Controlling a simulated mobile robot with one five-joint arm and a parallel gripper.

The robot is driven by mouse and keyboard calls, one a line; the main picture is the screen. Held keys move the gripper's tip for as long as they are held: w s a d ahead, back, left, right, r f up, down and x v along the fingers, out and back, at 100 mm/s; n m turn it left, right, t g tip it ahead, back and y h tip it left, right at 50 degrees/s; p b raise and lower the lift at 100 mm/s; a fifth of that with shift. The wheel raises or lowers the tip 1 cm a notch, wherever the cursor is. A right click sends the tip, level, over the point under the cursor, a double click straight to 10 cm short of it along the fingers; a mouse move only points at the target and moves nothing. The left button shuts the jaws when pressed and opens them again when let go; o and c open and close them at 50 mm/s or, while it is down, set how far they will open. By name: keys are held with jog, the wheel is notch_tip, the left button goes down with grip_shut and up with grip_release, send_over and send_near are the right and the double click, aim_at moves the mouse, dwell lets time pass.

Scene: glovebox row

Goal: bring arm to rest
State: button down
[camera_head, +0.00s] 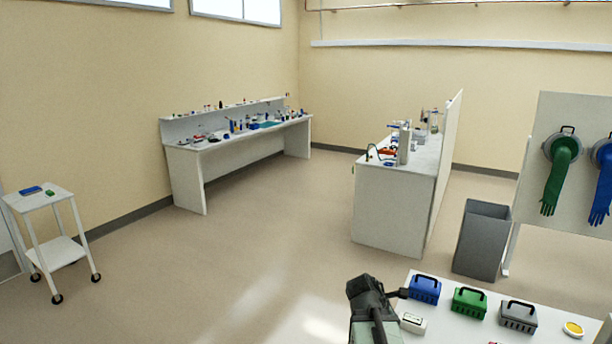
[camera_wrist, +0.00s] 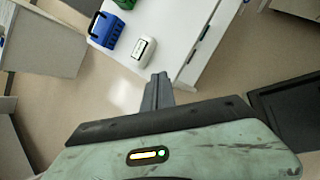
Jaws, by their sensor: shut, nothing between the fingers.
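My gripper (camera_wrist: 158,88) shows in the wrist view with its dark fingers together and nothing between them. The fingers point toward the near edge of a white table (camera_wrist: 185,45). My arm rises dark and pale green at the bottom of the head view, beside that table's left end. The gripper looks apart from the blue case (camera_wrist: 106,28) and the small white box (camera_wrist: 145,50), which sit on the table. My gripper's height above the floor is hard to tell.
In the head view, the blue case (camera_head: 425,288), a green case (camera_head: 469,301), a grey case (camera_head: 518,315) and a yellow round item (camera_head: 573,329) stand on the table. A grey bin (camera_head: 482,240) stands behind. A white trolley (camera_head: 45,199) is at left. Middle floor is open.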

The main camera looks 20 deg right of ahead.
jog(key=w+a+f+m+y+b, duration=0.1)
jog(key=w+a+f, duration=0.1)
jog(key=a, duration=0.5)
jog(key=w+a+f+m+y+b, duration=0.1)
jog(key=w+a+f, duration=0.15)
jog(key=a, duration=0.45)
jog(key=s+a+f+m+g+y, duration=0.1)
jog(key=s+a+f+m+y, duration=0.1)
jog(key=a+m, duration=0.5)
jog(key=s+a+f+m+g+y, duration=0.1)
jog(key=s+a+f+m+y, duration=0.1)
jog(key=a+m, duration=0.4)
jog(key=s+a+y, duration=0.1)
jog(key=a, duration=0.4)
jog(key=shift+s+m, duration=0.4)
